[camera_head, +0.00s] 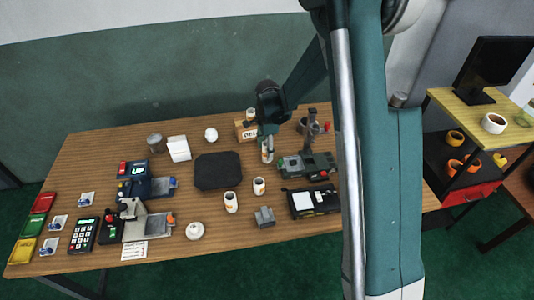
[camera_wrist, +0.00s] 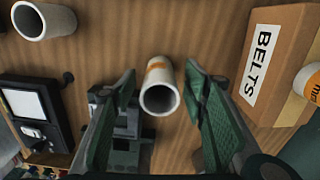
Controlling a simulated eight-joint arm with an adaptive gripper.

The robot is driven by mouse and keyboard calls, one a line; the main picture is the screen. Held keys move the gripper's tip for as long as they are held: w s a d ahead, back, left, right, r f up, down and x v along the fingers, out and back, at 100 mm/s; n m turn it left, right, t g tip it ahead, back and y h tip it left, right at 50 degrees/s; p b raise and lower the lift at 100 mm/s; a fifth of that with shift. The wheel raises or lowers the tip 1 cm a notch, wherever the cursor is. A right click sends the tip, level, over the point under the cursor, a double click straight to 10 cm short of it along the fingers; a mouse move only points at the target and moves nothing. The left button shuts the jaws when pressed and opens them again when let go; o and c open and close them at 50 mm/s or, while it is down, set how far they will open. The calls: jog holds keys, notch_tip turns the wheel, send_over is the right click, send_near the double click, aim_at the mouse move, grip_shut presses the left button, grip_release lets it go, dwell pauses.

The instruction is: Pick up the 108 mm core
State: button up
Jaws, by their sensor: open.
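Several white cores with orange labels stand on the table; no length can be read, so I cannot tell which is the 108 mm one. In the wrist view one core (camera_wrist: 160,97) shows its open end between the fingertips of my gripper (camera_wrist: 159,78), with a gap on both sides. My gripper is open and empty. In the head view my gripper (camera_head: 268,132) is above a core (camera_head: 267,153), partly covering it. Two more cores stand at front centre (camera_head: 231,202) and beside it (camera_head: 259,186). Another core (camera_head: 251,115) is on or behind the BELTS box (camera_head: 243,131).
In the wrist view the BELTS box (camera_wrist: 278,62) is close on the right, with a core (camera_wrist: 312,84) beyond it. A black mat (camera_head: 217,171) lies left. A core (camera_wrist: 44,18) is upper left.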

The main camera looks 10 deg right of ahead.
jog(key=shift+f, duration=1.25)
jog(key=c, duration=1)
